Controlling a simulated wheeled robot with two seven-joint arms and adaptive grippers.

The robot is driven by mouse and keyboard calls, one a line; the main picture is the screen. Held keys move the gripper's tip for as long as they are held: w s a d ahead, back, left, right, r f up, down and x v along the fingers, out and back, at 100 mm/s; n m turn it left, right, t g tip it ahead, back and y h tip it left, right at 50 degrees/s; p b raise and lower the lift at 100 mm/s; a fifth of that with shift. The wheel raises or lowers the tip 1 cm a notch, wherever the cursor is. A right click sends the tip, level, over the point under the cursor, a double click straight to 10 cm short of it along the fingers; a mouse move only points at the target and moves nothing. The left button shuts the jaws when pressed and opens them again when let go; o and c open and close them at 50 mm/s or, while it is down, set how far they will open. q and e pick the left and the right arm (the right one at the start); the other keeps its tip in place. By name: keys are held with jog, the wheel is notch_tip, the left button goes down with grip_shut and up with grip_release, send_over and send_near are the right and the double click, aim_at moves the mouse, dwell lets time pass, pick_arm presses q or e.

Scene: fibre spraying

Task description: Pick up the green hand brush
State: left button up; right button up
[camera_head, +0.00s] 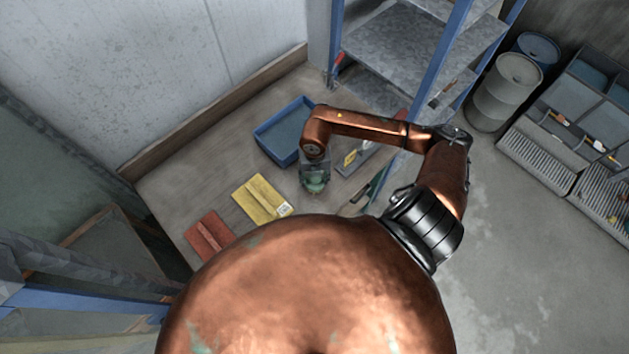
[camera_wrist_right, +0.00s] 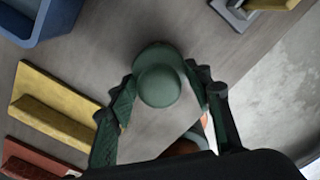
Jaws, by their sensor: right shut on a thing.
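The green hand brush (camera_wrist_right: 160,84) shows in the right wrist view as a round green body with a round knob facing the camera. My right gripper (camera_wrist_right: 161,92) has its two dark green fingers on either side of it and is shut on it. In the head view the right gripper (camera_head: 315,172) hangs over the wooden table, and the green brush (camera_head: 315,187) shows at its tip. I cannot tell whether the brush touches the table. The fingers hide part of its sides. My left gripper is in neither view.
A blue tray (camera_head: 264,146) lies behind the gripper. A yellow float (camera_head: 258,197) and a red float (camera_head: 208,236) lie to the left. A grey tool with a yellow part (camera_head: 351,158) lies to the right. A blue-framed metal shelf (camera_head: 395,45) stands at the back right.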

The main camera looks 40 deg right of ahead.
jog(key=shift+r, duration=0.1)
jog(key=shift+r, duration=0.6)
jog(key=s+a+r+b, duration=0.3)
jog(key=s+a+r, duration=0.4)
jog(key=s+r, duration=0.4)
jog(key=shift+s+r, duration=0.3)
jog(key=shift+s, duration=0.25)
jog(key=o, duration=0.7)
jog(key=shift+c, duration=0.2)
jog(key=c, duration=0.5)
